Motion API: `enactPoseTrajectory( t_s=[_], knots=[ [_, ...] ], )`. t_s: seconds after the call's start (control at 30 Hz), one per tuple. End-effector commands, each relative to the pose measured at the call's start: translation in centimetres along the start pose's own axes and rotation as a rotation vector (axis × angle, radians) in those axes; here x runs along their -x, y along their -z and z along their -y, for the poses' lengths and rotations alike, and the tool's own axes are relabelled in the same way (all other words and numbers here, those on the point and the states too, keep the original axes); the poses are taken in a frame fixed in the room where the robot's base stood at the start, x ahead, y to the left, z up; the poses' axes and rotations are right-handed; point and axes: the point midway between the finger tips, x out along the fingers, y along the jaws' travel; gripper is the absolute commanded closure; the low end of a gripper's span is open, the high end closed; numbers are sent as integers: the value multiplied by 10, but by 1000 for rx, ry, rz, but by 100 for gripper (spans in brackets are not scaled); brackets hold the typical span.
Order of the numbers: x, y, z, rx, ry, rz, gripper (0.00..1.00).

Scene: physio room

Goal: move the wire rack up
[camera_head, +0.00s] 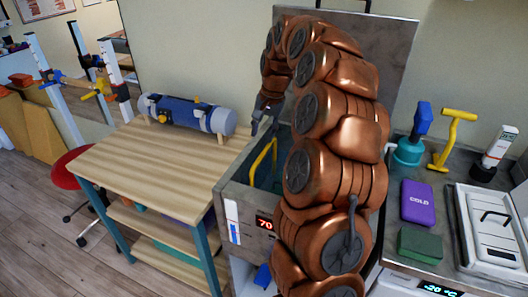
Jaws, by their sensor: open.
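A yellow bar (262,160) shows inside the open metal tank (240,203). It looks like the handle of the wire rack; the rack's wires are not clear, and my copper arm hides much of the tank's inside. The tank has a red display reading 70 on its front, and its grey lid stands raised behind my arm. My gripper (262,122) hangs above the tank's back left side, above the yellow bar and apart from it. It is open and looks empty.
A wooden table (150,160) left of the tank carries a blue roller-like cylinder (187,114).

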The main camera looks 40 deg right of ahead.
Motion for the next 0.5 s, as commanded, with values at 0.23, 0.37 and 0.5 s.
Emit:
enactPoseTrajectory(
  t_s=[0.23, 0.37, 0.5],
  knots=[
    [-8, 24, -12, -66, 1, -14, 59],
    [-14, 24, -12, -67, 0, -15, 59],
    [-28, 24, -12, -67, 0, -14, 59]
  ],
)
